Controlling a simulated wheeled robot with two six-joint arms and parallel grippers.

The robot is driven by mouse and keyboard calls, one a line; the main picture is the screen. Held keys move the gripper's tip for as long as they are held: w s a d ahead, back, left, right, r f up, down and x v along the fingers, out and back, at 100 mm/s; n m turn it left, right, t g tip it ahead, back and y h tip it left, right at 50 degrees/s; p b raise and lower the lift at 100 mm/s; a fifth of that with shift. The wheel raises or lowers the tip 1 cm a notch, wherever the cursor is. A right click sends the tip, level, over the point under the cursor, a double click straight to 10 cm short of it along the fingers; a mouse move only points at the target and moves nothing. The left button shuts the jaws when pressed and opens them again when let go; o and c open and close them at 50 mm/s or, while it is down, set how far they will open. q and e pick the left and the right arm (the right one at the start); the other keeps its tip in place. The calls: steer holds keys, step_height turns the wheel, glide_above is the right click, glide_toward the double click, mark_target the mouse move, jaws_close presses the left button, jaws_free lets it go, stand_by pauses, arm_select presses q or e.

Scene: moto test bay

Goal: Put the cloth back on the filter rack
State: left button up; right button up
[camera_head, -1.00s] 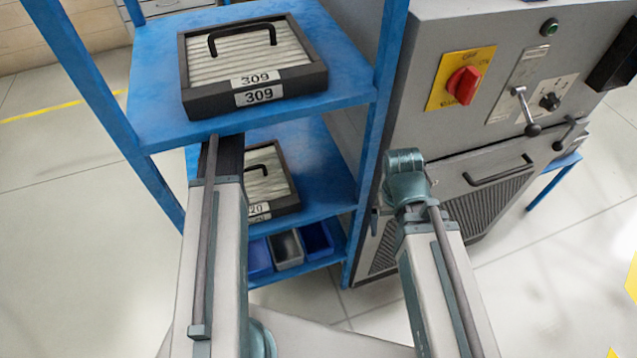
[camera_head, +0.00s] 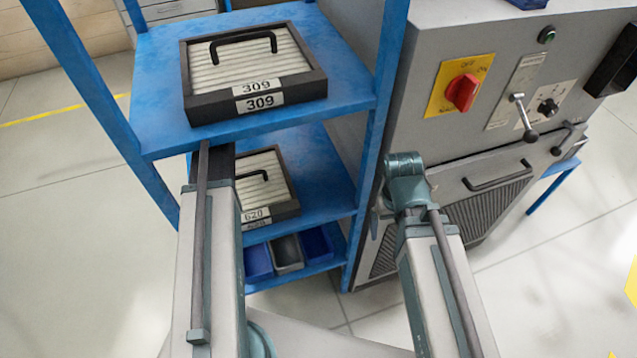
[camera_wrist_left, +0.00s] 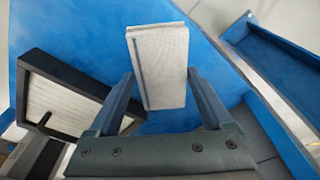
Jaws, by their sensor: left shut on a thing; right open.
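The folded whitish-grey cloth (camera_wrist_left: 158,65) is in the left wrist view, held between the fingers of my left gripper (camera_wrist_left: 160,95). It is over a blue shelf surface (camera_wrist_left: 80,25) beside a black-framed filter (camera_wrist_left: 60,100). I cannot tell if it touches the shelf. In the head view, the left gripper and cloth are hidden under the top shelf of the blue filter rack (camera_head: 160,135). My right gripper (camera_head: 390,205) is in front of the grey machine, right of the rack. It is open, with its fingers mostly hidden by its wrist.
Filter 309 (camera_head: 250,75) lies on the top shelf and filter 620 (camera_head: 268,190) on the shelf below. Small bins (camera_head: 288,252) stand at the bottom. The grey machine (camera_head: 420,110) with a red switch (camera_head: 462,92) stands close to the rack's right side. Rack posts flank the shelves.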

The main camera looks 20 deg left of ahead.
arm_select(q)
glide_above(320, 191)
steer(key=shift+a+f+b, duration=0.2)
steer(key=shift+f+b, duration=0.45)
steer(key=shift+b, duration=0.05)
steer(key=shift+w+f+b, duration=0.1)
steer(key=shift+f+b, duration=0.45)
steer(key=shift+f, duration=0.05)
step_height(320, 191, down, 5)
steer(key=b, duration=0.4)
steer(key=shift+r+b, duration=0.1)
steer(key=shift+b, duration=0.3)
steer(key=shift+r, duration=0.15)
steer(key=o, duration=1)
